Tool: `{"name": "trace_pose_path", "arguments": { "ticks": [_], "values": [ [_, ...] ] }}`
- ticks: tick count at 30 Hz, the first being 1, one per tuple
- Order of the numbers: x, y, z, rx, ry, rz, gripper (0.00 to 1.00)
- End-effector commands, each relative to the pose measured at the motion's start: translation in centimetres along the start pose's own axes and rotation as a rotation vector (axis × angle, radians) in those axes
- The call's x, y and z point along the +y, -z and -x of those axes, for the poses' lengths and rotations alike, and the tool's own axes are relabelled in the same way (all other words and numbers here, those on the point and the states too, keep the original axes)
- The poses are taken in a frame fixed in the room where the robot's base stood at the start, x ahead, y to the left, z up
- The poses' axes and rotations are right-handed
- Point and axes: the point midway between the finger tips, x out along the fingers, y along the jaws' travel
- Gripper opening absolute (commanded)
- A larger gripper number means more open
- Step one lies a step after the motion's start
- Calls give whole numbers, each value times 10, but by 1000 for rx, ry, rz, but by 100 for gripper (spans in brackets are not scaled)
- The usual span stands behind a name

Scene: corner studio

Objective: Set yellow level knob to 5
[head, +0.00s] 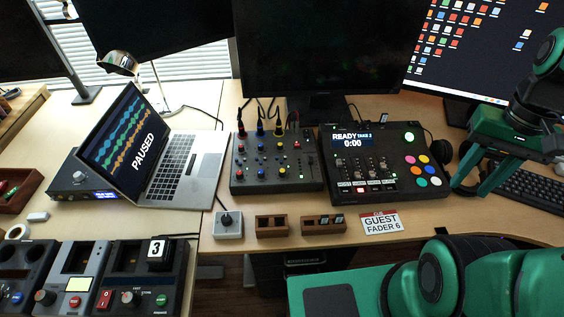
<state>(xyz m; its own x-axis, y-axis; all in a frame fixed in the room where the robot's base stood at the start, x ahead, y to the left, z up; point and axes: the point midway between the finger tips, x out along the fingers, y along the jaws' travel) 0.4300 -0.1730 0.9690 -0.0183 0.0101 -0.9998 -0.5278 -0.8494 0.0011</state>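A small black mixer (276,187) with several coloured knobs sits on the desk in the middle of the head view. My green gripper (472,188) is at the right, over the desk near the keyboard, well away from the mixer. Its two fingers are apart with nothing between them.
A recorder console (425,187) reading READY stands between mixer and gripper, with a GUEST FADER 6 card (381,222) before it. A laptop (190,150) showing PAUSED stands left. A grey knob box (228,225) and two wooden blocks (323,225) line the front edge.

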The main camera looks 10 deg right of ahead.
Motion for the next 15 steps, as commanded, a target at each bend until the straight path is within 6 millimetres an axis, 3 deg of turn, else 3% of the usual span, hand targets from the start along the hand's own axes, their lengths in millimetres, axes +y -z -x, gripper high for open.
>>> {"name": "trace_pose_path", "arguments": {
  "ticks": [3,7,11,15],
  "values": [
    [4,-8,5,12,6,11,34],
    [-12,5,8,13,-1,66,34],
    [-48,26,11,15,-12,176,34],
    [-104,48,11,20,-22,325,34]
  ]
}}
